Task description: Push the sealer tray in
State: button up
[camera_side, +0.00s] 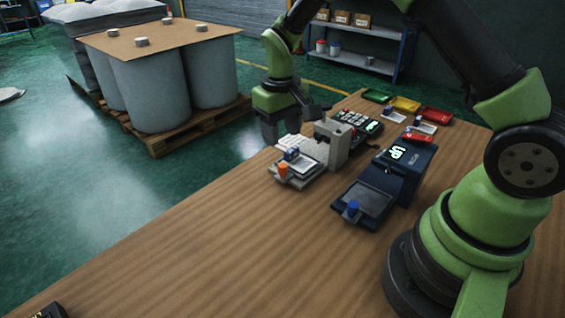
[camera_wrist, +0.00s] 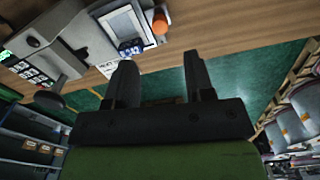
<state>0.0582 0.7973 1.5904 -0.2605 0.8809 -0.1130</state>
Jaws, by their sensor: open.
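A pale grey device (camera_side: 332,142) has a tray (camera_side: 296,180) out at its front with an orange knob (camera_side: 283,170). A white-framed piece and a small blue block (camera_side: 291,154) lie on it. The wrist view also shows this tray (camera_wrist: 144,10), the orange knob (camera_wrist: 160,21) and the blue block (camera_wrist: 130,47). A dark blue device (camera_side: 410,163) with a green lit display has its own tray (camera_side: 368,199) out, with a blue knob (camera_side: 352,207). I cannot tell which is the sealer.
A keypad unit (camera_side: 358,122) stands behind the pale device. Green (camera_side: 377,96), yellow (camera_side: 405,104) and red (camera_side: 436,115) small trays line the far table edge.

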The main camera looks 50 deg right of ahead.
aim_at(283, 165)
notch_tip(283, 165, down, 9)
jog(key=shift+d+r, duration=0.1)
jog(key=shift+r, duration=0.05)
